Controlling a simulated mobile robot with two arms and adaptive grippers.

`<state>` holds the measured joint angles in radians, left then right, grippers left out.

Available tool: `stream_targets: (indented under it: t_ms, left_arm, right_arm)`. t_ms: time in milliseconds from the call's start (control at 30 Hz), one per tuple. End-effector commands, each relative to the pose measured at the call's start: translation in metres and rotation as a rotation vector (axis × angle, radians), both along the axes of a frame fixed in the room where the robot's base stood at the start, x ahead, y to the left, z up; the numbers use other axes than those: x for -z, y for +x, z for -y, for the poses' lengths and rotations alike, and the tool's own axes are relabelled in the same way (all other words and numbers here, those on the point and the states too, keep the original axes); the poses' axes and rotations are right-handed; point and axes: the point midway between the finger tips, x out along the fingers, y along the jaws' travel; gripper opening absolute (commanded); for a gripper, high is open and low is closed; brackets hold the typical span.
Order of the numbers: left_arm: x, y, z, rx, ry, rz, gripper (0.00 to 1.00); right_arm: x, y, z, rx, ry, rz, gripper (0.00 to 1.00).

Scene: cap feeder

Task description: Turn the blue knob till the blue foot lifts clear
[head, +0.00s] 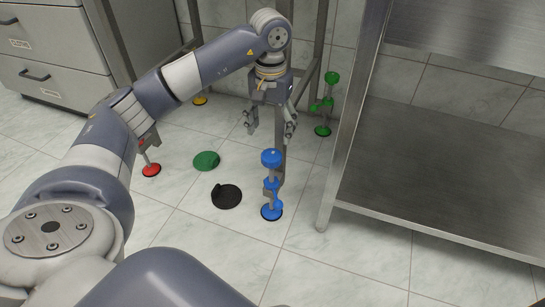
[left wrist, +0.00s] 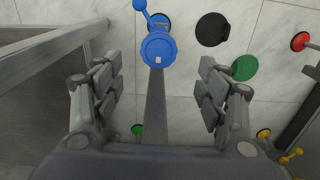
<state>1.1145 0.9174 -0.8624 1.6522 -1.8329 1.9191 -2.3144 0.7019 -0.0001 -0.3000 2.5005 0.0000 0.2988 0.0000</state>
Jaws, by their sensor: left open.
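I cannot tell whether the foot touches the floor. The knob (left wrist: 158,49) also shows from above in the left wrist view, with a white mark on it. My left gripper (head: 270,130) is open and empty, pointing down above and behind the knob. In the left wrist view its fingers (left wrist: 166,88) are spread wide, and the knob lies beyond them near the top, between their lines. My right gripper is not seen.
A grey metal leg (left wrist: 156,115) rises close behind the knob. A steel shelf unit (head: 450,165) stands at right. A black disc (head: 226,196) and green disc (head: 206,161) lie on the floor. Red (head: 151,170), green (head: 323,130) and yellow (head: 199,100) feet stand around.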

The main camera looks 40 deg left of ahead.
Motion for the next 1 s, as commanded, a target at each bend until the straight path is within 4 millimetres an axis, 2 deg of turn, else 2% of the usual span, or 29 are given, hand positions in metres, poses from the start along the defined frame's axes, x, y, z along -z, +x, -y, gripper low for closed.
stream_targets:
  t_ms: [33,100,400,600,933,967,1000]
  left_arm:
    - [0.016,0.000,0.001,0.001,-0.001,-0.002,0.67]
    - [0.030,0.000,0.001,0.001,-0.001,-0.002,0.67]
    - [0.077,0.000,0.001,0.002,-0.003,0.000,0.67]
    - [0.090,0.000,0.002,0.001,-0.003,0.001,0.67]
    - [0.091,0.000,0.002,0.001,-0.004,0.001,0.67]
    - [0.091,0.000,0.002,0.001,-0.004,0.001,0.63]
    - [0.091,0.000,0.002,0.001,-0.004,0.001,0.54]
  right_arm:
    - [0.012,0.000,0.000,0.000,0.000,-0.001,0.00]
    - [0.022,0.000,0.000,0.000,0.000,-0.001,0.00]
    - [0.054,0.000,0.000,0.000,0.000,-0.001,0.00]
    - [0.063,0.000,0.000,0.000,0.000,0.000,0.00]
    - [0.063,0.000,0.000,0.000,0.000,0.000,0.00]
    - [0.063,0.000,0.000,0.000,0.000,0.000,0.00]
    - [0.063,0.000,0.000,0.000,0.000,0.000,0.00]
